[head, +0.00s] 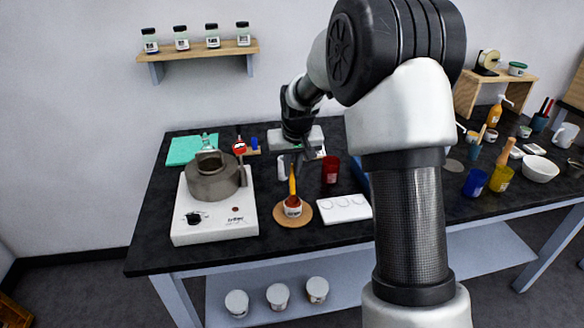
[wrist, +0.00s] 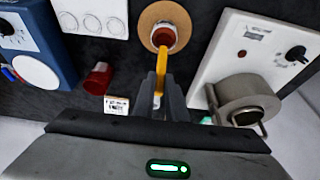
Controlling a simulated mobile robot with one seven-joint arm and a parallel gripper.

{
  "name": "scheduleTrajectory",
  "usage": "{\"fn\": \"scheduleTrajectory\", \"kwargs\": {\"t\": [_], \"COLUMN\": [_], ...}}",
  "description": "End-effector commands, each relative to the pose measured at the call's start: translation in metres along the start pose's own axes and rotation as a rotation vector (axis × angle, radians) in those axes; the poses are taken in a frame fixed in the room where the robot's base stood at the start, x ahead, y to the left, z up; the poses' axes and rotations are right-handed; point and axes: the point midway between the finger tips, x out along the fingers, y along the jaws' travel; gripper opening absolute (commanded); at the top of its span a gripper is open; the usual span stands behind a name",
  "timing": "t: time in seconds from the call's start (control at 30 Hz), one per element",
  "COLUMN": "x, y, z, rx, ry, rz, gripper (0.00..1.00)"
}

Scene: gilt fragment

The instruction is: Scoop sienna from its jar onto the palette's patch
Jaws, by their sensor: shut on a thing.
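My gripper (head: 294,163) is shut on a slim yellow-orange scoop (head: 292,184), held about upright, and points down over the jar. The scoop also shows between the fingers in the wrist view (wrist: 161,68). Its lower end is at the mouth of a small jar (head: 292,208) with a white label and reddish-brown contents. The jar also shows in the wrist view (wrist: 164,37). I cannot tell how deep the tip reaches. The white palette (head: 343,209) with round patches lies just right of the jar, and partly shows in the wrist view (wrist: 115,31).
The jar stands on a round cork mat (head: 279,218). Left is a white hotplate (head: 215,228) bearing a grey pot (head: 212,181). A red cup (head: 330,170) stands behind the palette. A blue device (wrist: 60,40) is beyond the palette. Lidded tubs (head: 278,296) sit on the lower shelf.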

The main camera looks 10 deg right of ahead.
Motion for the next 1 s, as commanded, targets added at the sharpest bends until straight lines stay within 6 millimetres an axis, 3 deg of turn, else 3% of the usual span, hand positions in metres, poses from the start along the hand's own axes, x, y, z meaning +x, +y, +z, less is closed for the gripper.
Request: {"fn": "scheduleTrajectory", "kwargs": {"t": [1.0], "x": [-0.066], "y": [0.000], "z": [-0.024], "rx": [-0.001], "ry": [0.000], "rz": [0.000], "gripper": [0.00]}}
